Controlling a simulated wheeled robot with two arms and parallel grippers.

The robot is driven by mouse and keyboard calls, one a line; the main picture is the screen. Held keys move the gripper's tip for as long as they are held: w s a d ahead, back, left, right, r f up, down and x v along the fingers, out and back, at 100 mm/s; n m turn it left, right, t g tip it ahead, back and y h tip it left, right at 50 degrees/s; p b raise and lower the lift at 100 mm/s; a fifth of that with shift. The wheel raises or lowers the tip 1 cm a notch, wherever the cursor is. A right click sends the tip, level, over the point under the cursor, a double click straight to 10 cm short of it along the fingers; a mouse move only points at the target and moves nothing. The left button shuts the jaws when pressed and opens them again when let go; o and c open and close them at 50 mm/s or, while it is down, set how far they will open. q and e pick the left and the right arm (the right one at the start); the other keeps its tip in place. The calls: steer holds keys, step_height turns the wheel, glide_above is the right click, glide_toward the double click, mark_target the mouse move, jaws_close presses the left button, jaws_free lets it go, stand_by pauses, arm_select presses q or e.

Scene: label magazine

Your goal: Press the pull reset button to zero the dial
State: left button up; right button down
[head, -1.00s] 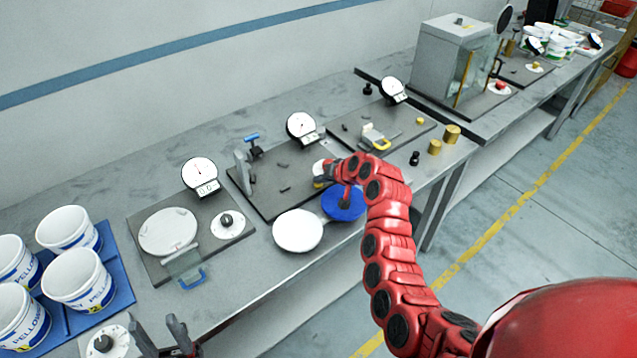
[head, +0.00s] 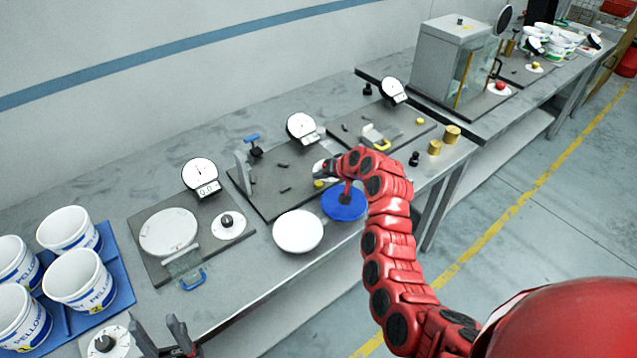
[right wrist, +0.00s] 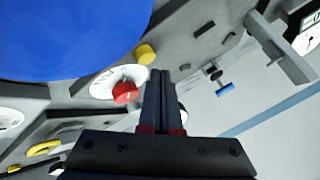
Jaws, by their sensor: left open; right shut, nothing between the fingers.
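The middle station has a dark plate (head: 262,192) and a round white dial (head: 301,128) with a small readout. The dial shows at the right edge of the right wrist view (right wrist: 308,38). A yellow button (head: 318,183) sits near the plate's front right; the right wrist view also shows it (right wrist: 145,54). Beside it is a red button (right wrist: 125,92) on a white disc (right wrist: 104,84). I cannot read which is the pull reset. My right gripper (right wrist: 160,72) is shut and empty, close to both buttons. My left gripper (head: 158,326) is open at the bottom left, away from them.
A blue disc (head: 344,203) and a white disc (head: 298,231) stand at the bench front. A blue-handled clamp (head: 252,140) rises on the middle plate. Neighbouring stations have dials and knobs. White buckets (head: 70,229) stand in a blue tray at left.

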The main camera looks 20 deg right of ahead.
mark_target(320, 189)
step_height(320, 189, up, 5)
steer(key=shift+f+p, duration=0.1)
steer(key=shift+p, duration=0.4)
stand_by(0.3)
